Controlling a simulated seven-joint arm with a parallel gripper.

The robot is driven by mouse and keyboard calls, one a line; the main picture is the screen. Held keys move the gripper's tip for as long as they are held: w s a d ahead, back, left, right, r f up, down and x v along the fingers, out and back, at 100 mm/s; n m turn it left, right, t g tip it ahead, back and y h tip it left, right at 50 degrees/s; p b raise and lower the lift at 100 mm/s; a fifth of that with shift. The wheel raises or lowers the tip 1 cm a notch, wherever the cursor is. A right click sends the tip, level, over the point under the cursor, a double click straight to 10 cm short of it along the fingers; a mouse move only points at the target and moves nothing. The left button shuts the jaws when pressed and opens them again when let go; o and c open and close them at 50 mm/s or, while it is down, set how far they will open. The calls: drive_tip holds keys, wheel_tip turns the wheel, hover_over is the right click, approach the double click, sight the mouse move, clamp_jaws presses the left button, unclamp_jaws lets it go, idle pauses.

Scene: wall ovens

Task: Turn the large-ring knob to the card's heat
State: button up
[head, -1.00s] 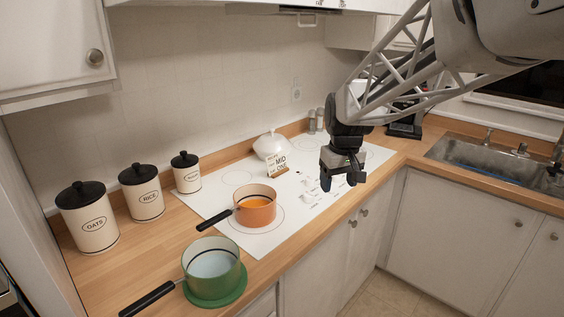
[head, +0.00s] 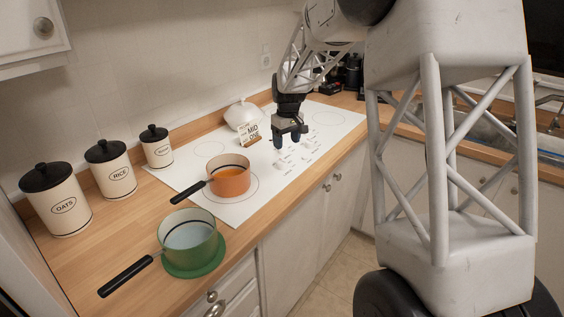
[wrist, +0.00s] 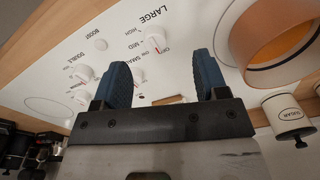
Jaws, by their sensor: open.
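The large-ring knob (wrist: 155,42) is a small white knob on the white cooktop (wrist: 50,65), beside the word LARGE in the wrist view. OFF, MID and HIGH are printed around it; its exact pointer setting is too small to tell. My gripper (head: 291,140) hangs over the cooktop near the knob markings. Its blue fingers (wrist: 163,72) are apart and empty, with the knob beyond their tips, not between them.
Other knobs, small (wrist: 138,76) and double (wrist: 85,73), sit close by. An orange pot (head: 228,183) stands on a front ring. A green pot (head: 188,240) rests on a green mat. Canisters (head: 112,172) line the left counter; a white lidded dish (head: 240,114) stands behind the card.

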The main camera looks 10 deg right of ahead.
hover_over(282, 160)
wheel_tip(282, 160, down, 4)
drive_tip(key=shift+w+d+r+n, duration=0.15)
drive_tip(key=shift+n, duration=0.15)
drive_tip(key=shift+f, duration=3.9)
drive_tip(key=shift+c, duration=0.5)
drive_tip(key=c, duration=0.8)
